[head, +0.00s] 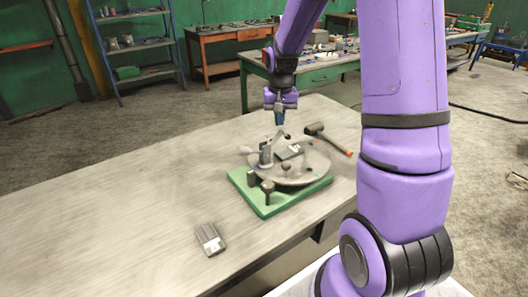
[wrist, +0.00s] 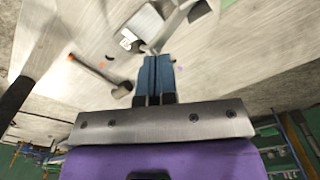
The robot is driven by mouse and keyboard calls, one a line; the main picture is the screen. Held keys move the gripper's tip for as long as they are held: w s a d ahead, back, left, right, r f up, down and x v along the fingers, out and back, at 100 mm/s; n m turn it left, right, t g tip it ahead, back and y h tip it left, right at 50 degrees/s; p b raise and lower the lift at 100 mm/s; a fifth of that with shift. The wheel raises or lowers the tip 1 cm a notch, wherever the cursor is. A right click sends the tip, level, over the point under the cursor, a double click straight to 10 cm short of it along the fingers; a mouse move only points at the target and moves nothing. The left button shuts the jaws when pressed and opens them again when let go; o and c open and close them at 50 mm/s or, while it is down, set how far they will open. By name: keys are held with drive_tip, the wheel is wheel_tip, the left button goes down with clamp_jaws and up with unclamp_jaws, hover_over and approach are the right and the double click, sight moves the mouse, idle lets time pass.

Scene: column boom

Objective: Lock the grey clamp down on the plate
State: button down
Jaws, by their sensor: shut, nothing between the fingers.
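The grey clamp (head: 266,154) stands upright on the left part of the round grey plate (head: 312,172), which sits on a green base (head: 269,206) on the table. A thin grey lever (head: 281,135) slants up near the clamp's top, close under my gripper (head: 280,121). My gripper is above the plate, pointing down, with its blue fingers together and empty. In the wrist view, the shut fingertips (wrist: 153,58) are close to a grey metal part (wrist: 168,27); I cannot tell whether they touch it. A small dark grey part (head: 290,152) lies on the plate.
A mallet (head: 328,138) with an orange-tipped handle lies on the table behind and right of the plate. A dark grey block (head: 210,239) lies near the table's front edge. The table's left side (head: 120,195) is clear. Workbenches and shelves stand farther back.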

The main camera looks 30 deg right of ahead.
drive_tip(key=shift+r, duration=1.95)
